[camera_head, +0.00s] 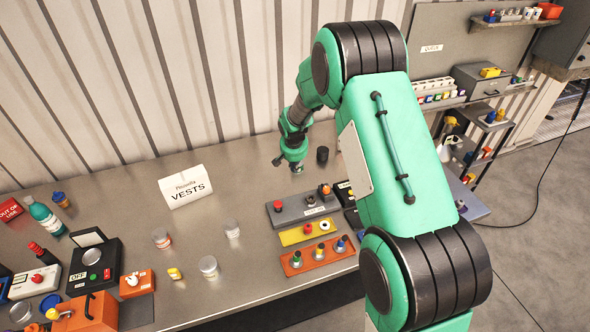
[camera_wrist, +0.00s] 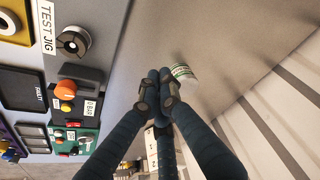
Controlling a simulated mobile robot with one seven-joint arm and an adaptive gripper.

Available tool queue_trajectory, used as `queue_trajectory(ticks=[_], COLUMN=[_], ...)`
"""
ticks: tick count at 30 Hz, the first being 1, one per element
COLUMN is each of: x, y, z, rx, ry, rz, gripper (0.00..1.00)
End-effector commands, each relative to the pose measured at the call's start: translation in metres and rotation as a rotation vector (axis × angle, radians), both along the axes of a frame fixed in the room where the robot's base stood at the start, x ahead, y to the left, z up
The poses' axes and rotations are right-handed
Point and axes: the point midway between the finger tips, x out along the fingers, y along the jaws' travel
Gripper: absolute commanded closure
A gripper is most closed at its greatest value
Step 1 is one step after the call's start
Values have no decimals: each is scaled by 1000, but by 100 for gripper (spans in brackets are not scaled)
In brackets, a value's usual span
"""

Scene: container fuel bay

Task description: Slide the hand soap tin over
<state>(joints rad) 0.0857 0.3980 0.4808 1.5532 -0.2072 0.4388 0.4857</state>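A small tin with a white and green label (camera_wrist: 183,72) stands on the metal bench in the wrist view, just beyond and right of my fingertips. Its lettering is too small to read, so I cannot tell if it is the hand soap tin. My gripper (camera_wrist: 158,78) has its dark fingers drawn together, with nothing visible between them. In the head view my gripper (camera_head: 296,168) hangs low over the bench near the back wall. A dark cylinder (camera_head: 322,154) stands right of it; I cannot tell whether it is the same tin.
A white "VESTS" sign (camera_head: 186,186) stands left of my gripper. A grey control panel (camera_head: 300,210) lies in front of my gripper. The ribbed wall (camera_head: 120,80) bounds the back. Bare bench lies between sign and gripper.

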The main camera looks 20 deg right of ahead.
Motion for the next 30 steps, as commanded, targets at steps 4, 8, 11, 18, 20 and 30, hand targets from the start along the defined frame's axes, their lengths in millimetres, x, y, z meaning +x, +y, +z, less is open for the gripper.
queue_trajectory(ticks=[4, 8, 11, 18, 20, 30], x=[2, 5, 9, 17, 20, 45], y=[-1, -3, -4, -8, -9, -19], z=[-10, -23, -35, -68, -75, -93], rx=[0, 0, 0, 1, 0, 0], ry=[2, 3, 2, 3, 2, 1], rz=[1, 1, 1, -1, 0, 0], gripper=[100, 100, 100, 100, 100, 100])
